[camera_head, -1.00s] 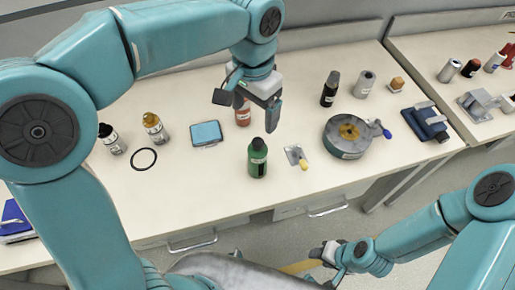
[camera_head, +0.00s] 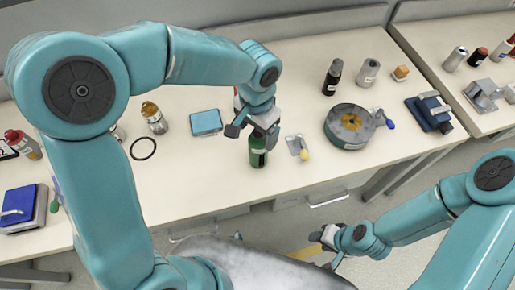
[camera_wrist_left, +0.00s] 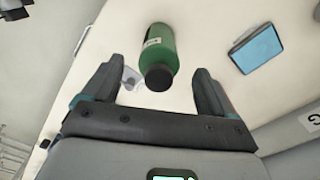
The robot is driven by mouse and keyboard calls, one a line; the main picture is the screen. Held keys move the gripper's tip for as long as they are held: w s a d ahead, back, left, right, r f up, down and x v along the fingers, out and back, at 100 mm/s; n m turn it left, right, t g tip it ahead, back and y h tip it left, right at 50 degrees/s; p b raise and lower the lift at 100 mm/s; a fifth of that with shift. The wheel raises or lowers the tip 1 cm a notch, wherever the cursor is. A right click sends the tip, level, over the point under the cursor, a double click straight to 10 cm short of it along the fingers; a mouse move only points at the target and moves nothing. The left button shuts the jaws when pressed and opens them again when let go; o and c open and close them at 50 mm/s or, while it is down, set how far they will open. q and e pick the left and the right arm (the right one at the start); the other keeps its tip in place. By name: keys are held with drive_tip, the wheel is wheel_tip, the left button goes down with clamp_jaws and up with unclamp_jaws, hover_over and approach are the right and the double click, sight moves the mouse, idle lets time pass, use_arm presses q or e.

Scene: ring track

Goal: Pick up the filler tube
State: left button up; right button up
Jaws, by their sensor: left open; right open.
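A green bottle with a black cap and white label stands on the white bench (camera_head: 205,177). In the head view its lower part (camera_head: 258,158) shows below my left gripper (camera_head: 254,134), which hides its top. In the left wrist view the green bottle (camera_wrist_left: 160,52) lies between and beyond the two spread fingers, cap toward me. My left gripper (camera_wrist_left: 157,72) is open with nothing held. My right gripper (camera_head: 322,240) is low in front of the bench, open and away from the bench objects. I cannot tell by name which object is the filler tube.
Right of the green bottle is a metal plate with a yellow-tipped part (camera_head: 299,148), then a round grey device (camera_head: 349,127). Left are a blue pad (camera_head: 206,122), a black ring (camera_head: 143,148) and an amber bottle (camera_head: 154,118). A dark bottle (camera_head: 331,78) stands behind.

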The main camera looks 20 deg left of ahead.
sight(258, 150)
use_arm(q)
drive_tip(key=f, duration=0.4)
drive_tip(key=shift+w+d, duration=0.1)
drive_tip(key=shift+w, duration=0.3)
drive_tip(key=shift+s, duration=0.3)
drive_tip(key=shift+c, duration=0.4)
drive_tip(key=shift+w, duration=0.2)
drive_tip(key=c, duration=1)
drive_tip(key=shift+s, duration=0.1)
clamp_jaws()
